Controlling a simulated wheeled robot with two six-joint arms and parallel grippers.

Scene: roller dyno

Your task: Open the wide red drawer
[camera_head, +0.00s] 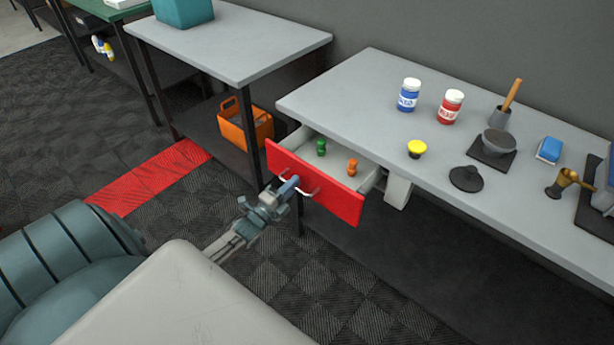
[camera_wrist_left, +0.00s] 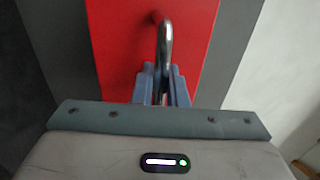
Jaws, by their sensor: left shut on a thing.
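The wide red drawer (camera_head: 315,187) is under the left end of the long grey table and stands partly pulled out. Its red front also fills the middle of the left wrist view (camera_wrist_left: 195,40). A green figure (camera_head: 321,147) and an orange figure (camera_head: 352,167) are inside it. A curved metal handle (camera_head: 308,191) is on its front, and it shows in the left wrist view (camera_wrist_left: 165,45). My left gripper (camera_head: 289,187) is shut on the handle; its fingers (camera_wrist_left: 161,85) are on both sides of the bar. My right gripper is not in view.
The long grey table (camera_head: 350,95) carries a blue jar (camera_head: 408,95), a red jar (camera_head: 450,106), a yellow knob-like thing (camera_head: 416,149) and a mortar (camera_head: 498,143). An orange bin (camera_head: 245,127) stands on the shelf left of the drawer. The floor in front is clear.

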